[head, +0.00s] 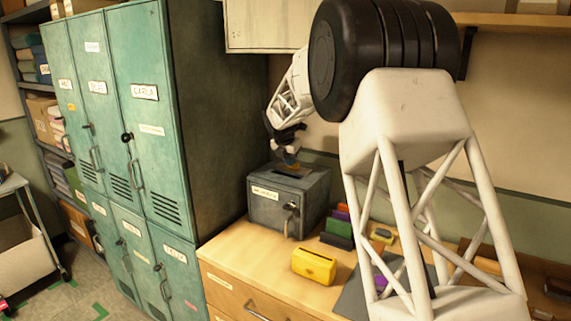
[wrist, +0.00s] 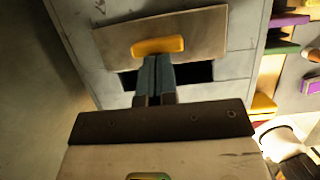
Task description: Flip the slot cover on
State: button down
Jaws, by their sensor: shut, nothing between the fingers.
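The grey metal box (head: 265,208) stands on the wooden cabinet, with a label and a latch on its front. Its top fills the wrist view, where a dark slot (wrist: 195,73) shows. The slot cover (wrist: 205,32) is a flat tan-grey plate with a yellow tab (wrist: 158,46). The plate lies beyond the slot in the wrist view, leaving the slot at least partly uncovered. My gripper (wrist: 158,62) is shut and empty, its fingertips at the near edge of the yellow tab. I cannot tell whether they touch it. The fingers hide the slot's middle. In the head view my gripper (head: 290,160) is just above the box top.
Green lockers (head: 200,120) rise left of the box. A yellow box (head: 314,265) stands on the cabinet top (head: 240,245) in front. Several coloured items (head: 340,228) stand close on the box's right. A wall cupboard (head: 262,25) hangs above.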

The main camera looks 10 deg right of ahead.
jog(key=shift+w+d, duration=0.7)
jog(key=shift+d, duration=0.05)
jog(key=shift+f, duration=0.1)
jog(key=shift+s+a, duration=1.45)
jog(key=v, duration=1)
jog(key=shift+w, duration=0.1)
jog(key=shift+r, duration=0.25)
